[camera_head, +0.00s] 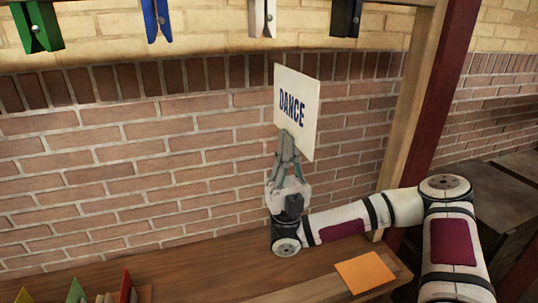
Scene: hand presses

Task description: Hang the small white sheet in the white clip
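The small white sheet (302,98) bears the word "DANCE" and is upright in the air, slightly turned. My gripper (287,140) is shut on its lower edge and points up. The white clip (262,18) hangs at the top of the view, above and a little left of the sheet. A gap with brick wall behind shows between the sheet's top edge and the clip. Whether the clip's jaws are open cannot be told.
A green clip (37,28), a blue clip (156,20) and a black clip (345,18) hang in the same row. An orange sheet (365,272) lies on the wooden bench (215,268). Coloured pieces stand at the bench's lower left. A wooden post (412,100) rises at right.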

